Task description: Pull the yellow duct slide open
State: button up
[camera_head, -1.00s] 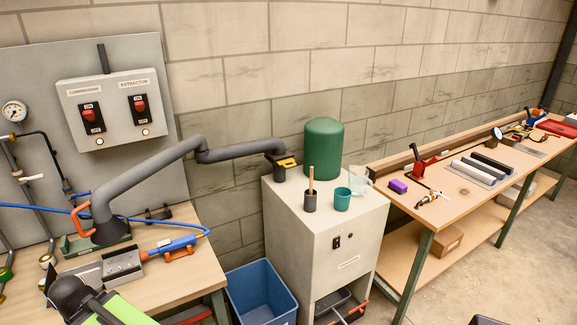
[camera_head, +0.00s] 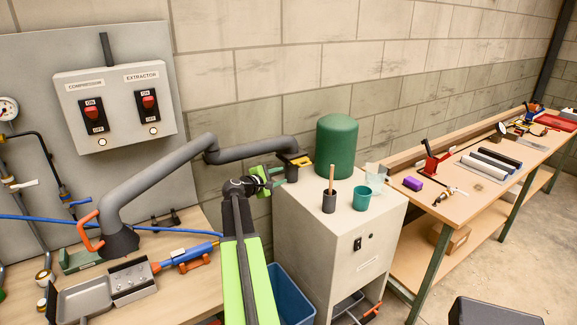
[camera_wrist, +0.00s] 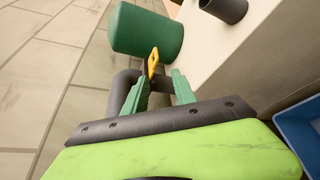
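The yellow duct slide (camera_head: 301,161) sits at the right end of the grey duct (camera_head: 240,152), by the cabinet's back left edge. In the wrist view the slide (camera_wrist: 153,62) shows as a narrow upright yellow tab beside the duct pipe (camera_wrist: 122,92). My gripper (camera_head: 276,175) is just left of and in front of the slide in the head view. In the wrist view my gripper (camera_wrist: 158,84) has its two green fingers spread apart with nothing between them. The tab appears just beyond the fingertips, nearer the left finger; whether they touch is unclear.
The grey cabinet (camera_head: 345,245) stands right of my gripper, carrying a green cylinder (camera_head: 336,146), a dark cup (camera_head: 329,202) with a stick and a teal cup (camera_head: 362,198). A blue bin (camera_head: 292,300) is below. The left bench holds a metal tray (camera_head: 85,298).

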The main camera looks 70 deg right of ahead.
aim_at(307, 164)
jog(key=b+x, duration=0.1)
jog(key=x, duration=0.5)
jog(key=b+x, duration=0.1)
jog(key=x, duration=0.5)
jog(key=r+b+x, duration=0.1)
jog(key=x, duration=0.5)
jog(key=shift+s+d+b, duration=0.25)
jog(key=shift+d+b, duration=0.05)
jog(key=shift+b, duration=0.1)
jog(key=shift+r, duration=0.1)
grip_shut()
jog(key=shift+s, duration=0.15)
